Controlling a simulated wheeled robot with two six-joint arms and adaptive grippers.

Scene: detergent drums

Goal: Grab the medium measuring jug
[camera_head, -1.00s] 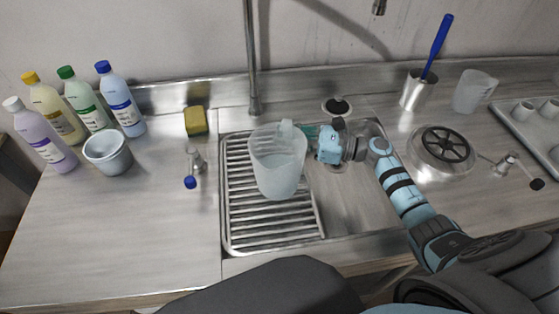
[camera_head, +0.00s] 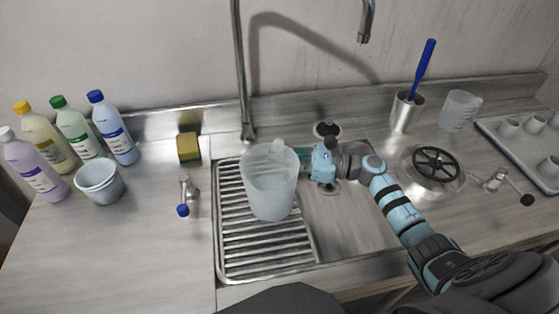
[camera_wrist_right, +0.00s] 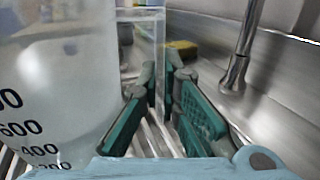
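A translucent measuring jug (camera_head: 270,190) stands upright on the slatted drainer (camera_head: 262,262) over the sink. A smaller translucent jug (camera_head: 455,112) stands at the back right. The frames do not settle which is medium. My right gripper (camera_head: 303,160) is just right of the drainer jug, near its handle side. In the right wrist view the jug's wall (camera_wrist_right: 60,85) with black numbers fills the left. Its clear handle (camera_wrist_right: 157,60) shows between the tips of my open teal fingers (camera_wrist_right: 162,85); firm contact cannot be seen. My left gripper is not in view.
A tap pipe (camera_head: 242,75) rises behind the drainer. A yellow sponge (camera_head: 188,147), a grey cup (camera_head: 99,184) and several bottles (camera_head: 72,130) stand left. A metal cup with blue brush (camera_head: 405,112) and a tray (camera_head: 510,148) are right. The left front counter is clear.

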